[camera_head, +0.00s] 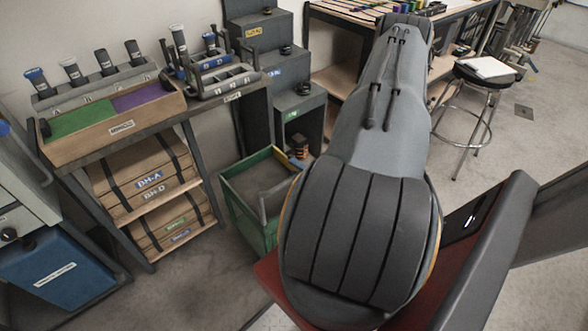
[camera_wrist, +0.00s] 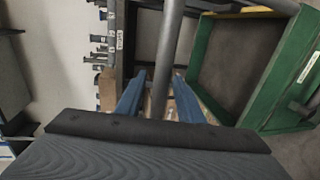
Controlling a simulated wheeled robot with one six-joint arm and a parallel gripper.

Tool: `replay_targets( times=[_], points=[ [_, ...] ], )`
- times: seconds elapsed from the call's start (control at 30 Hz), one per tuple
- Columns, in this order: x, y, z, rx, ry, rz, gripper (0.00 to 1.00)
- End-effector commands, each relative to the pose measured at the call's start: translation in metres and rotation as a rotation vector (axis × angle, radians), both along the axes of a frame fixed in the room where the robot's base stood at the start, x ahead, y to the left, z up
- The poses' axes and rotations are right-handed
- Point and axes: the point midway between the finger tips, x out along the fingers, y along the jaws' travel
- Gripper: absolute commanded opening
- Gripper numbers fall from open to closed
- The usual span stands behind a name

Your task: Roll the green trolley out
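The green trolley (camera_head: 238,216) is an open green bin on the floor, beside the wooden shelf unit; my arm hides its right part. It also shows at the right of the wrist view (camera_wrist: 287,82). A grey bar (camera_wrist: 170,38), which looks like a handle, runs down the wrist view. My gripper (camera_wrist: 159,75) has two blue fingers, one on each side of this bar. They stand apart, with a gap at least on the left, so I see no clear grip. I cannot tell how the bar joins the trolley. My gripper is hidden in the head view.
The shelf unit (camera_head: 145,130) with boxes stands left of the trolley. Dark grey stepped blocks (camera_head: 285,75) stand behind it. A blue bin (camera_head: 58,268) is at lower left. A round stool (camera_head: 485,75) with paper stands at right. Some floor in front of the trolley is clear.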

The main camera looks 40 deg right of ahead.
Motion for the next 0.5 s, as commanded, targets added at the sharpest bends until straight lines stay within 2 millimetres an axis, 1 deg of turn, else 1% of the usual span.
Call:
replay_targets(
  times=[0.03, 0.2, 0.33, 0.5],
  points=[
    [-0.009, -0.001, 0.001, 0.003, 0.0, -0.006, 0.34],
    [-0.032, 0.001, 0.006, 0.002, -0.001, -0.005, 0.34],
    [-0.046, 0.003, 0.009, 0.002, 0.0, -0.004, 0.34],
    [-0.056, 0.004, 0.011, 0.001, 0.0, -0.001, 0.34]
  ],
)
